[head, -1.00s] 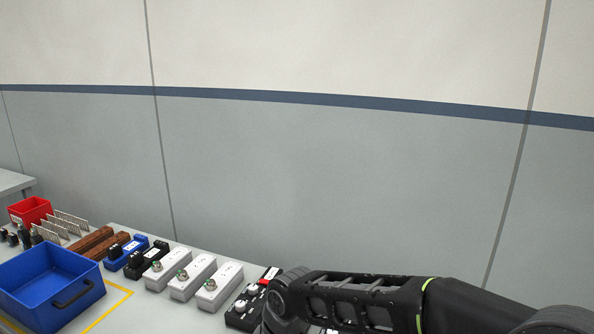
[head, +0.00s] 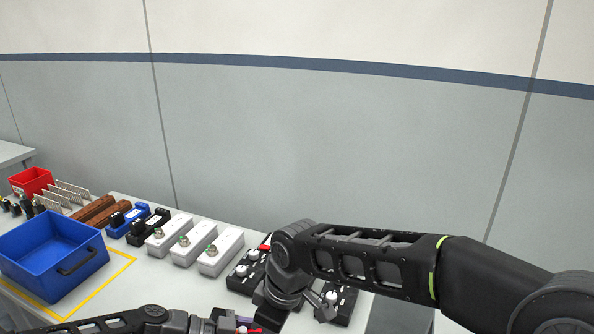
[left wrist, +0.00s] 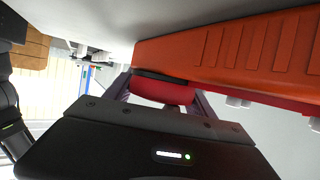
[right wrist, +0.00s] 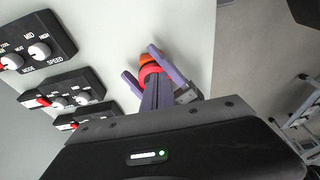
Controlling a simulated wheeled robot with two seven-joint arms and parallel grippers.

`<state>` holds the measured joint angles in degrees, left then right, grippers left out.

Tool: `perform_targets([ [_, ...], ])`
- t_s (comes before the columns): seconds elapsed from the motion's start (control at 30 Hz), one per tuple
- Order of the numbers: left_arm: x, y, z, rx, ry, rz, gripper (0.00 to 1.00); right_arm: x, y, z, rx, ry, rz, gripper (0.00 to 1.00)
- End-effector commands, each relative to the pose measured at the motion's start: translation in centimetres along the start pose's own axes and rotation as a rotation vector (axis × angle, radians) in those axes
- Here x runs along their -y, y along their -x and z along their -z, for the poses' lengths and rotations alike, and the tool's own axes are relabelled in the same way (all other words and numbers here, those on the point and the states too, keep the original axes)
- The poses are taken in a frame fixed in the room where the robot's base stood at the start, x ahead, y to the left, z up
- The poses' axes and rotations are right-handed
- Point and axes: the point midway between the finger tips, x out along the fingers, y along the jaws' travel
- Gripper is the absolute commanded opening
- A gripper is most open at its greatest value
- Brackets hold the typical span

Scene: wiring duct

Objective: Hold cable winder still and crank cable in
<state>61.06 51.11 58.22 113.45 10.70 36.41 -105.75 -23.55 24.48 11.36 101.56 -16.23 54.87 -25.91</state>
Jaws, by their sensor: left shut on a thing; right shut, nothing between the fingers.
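The cable winder shows in the left wrist view as a large orange ribbed part (left wrist: 235,50) with a red edge beside a red rounded part (left wrist: 163,92). My left gripper (left wrist: 160,82) is shut on the red rounded part. In the head view the left gripper (head: 243,321) is at the bottom edge with a bit of red beside it. In the right wrist view my right gripper (right wrist: 153,82) is shut and empty, its tips close to a red ring (right wrist: 150,72) with an orange top. Whether they touch is unclear. The cable cannot be made out.
Black control boxes with knobs (right wrist: 78,92) stand close to the right gripper. White boxes (head: 217,255), blue and black devices and brown bars line the table's back. A blue bin (head: 50,257) stands at left inside yellow tape, a red bin (head: 31,181) behind it.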

Motion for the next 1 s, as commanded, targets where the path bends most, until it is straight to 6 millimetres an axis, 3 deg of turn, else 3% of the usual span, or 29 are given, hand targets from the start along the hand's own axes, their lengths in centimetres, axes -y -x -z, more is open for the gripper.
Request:
perform_targets([
  [0.3, 0.0, 0.0, 0.0, 0.000, 0.000, 0.000, 0.12, 0.1, 3.3, 0.9, -0.002, 0.001, 0.000, 0.00],
  [0.67, 0.0, 0.0, 0.0, 0.000, 0.000, 0.000, 0.12, 0.0, 3.5, 0.9, -0.001, 0.000, 0.001, 0.00],
  [0.7, 0.0, 0.0, 0.0, 0.000, 0.000, 0.000, 0.65, 0.0, 3.5, 0.9, -0.001, 0.000, 0.001, 0.00],
  [1.0, 0.0, 0.0, 0.0, 0.000, 0.000, 0.000, 0.89, 0.0, 3.5, 0.9, -0.001, 0.000, 0.001, 0.00],
])
